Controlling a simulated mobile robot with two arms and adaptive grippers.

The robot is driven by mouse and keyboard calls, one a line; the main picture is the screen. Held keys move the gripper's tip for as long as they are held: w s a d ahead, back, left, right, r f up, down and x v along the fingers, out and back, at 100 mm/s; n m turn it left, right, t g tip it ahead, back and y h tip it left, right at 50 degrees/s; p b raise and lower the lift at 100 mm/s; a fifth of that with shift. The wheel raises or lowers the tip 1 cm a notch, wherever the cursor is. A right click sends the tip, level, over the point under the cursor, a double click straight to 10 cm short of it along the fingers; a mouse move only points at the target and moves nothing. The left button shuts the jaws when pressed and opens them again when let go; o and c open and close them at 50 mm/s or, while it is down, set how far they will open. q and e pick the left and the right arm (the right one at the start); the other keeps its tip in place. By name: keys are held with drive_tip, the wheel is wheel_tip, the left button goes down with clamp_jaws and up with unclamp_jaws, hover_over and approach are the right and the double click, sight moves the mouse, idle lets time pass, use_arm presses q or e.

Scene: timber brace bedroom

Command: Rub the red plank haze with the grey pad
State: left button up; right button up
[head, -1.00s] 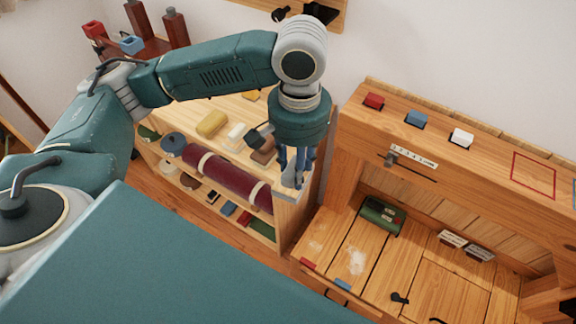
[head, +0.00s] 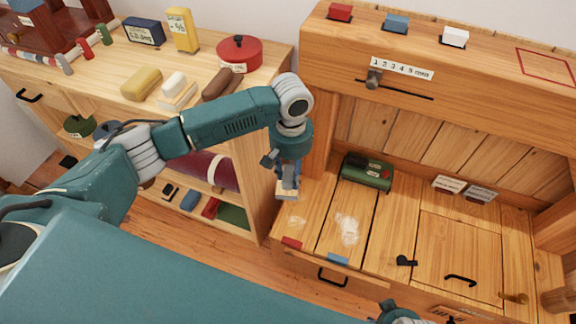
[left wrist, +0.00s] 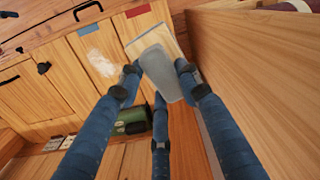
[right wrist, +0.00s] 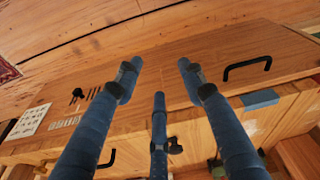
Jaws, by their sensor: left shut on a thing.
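My left gripper (head: 288,178) is shut on the grey pad (left wrist: 160,72), a grey block with a pale face. The pad also shows in the head view (head: 287,194), just above the left end of the bench top. The faint red plank haze (head: 296,221) lies on the plank with the red tag (head: 291,243), just below the pad in the picture. In the left wrist view the pad covers part of that plank; the red tag (left wrist: 138,11) shows beyond it. I cannot tell whether pad and plank touch. My right gripper (right wrist: 158,72) is open and empty before the bench front.
A larger white haze (head: 347,229) lies on the plank with the blue tag (head: 337,259). A green box (head: 367,172) stands at the bench's back. The shelf unit's side (head: 254,190) rises close left of my left gripper.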

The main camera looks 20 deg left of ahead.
drive_tip(key=shift+r+t+b, duration=0.5)
drive_tip(key=shift+r+b, duration=3.75)
drive_tip(key=shift+r, duration=1)
use_arm(q)
drive_tip(key=f+b, duration=0.1)
drive_tip(key=f, duration=0.5)
drive_tip(key=f+b, duration=0.1)
drive_tip(key=f, duration=0.5)
drive_tip(key=f+b, duration=0.1)
drive_tip(key=f, duration=0.5)
drive_tip(key=shift+w+a+f, duration=0.2)
drive_tip(key=shift+w+a, duration=0.15)
drive_tip(key=shift+a, duration=0.05)
drive_tip(key=shift+f, duration=0.1)
use_arm(e)
drive_tip(key=w+a+r+t, duration=0.2)
drive_tip(key=w+t, duration=0.1)
drive_tip(key=w, duration=0.3)
drive_tip(key=w+a+r+t+y, duration=0.1)
drive_tip(key=w+a+r+t, duration=0.1)
drive_tip(key=w, duration=0.5)
drive_tip(key=shift+a+r+t, duration=0.2)
drive_tip(key=shift+a+t, duration=0.2)
drive_tip(key=shift+a, duration=0.35)
drive_tip(key=shift+w, duration=0.1)
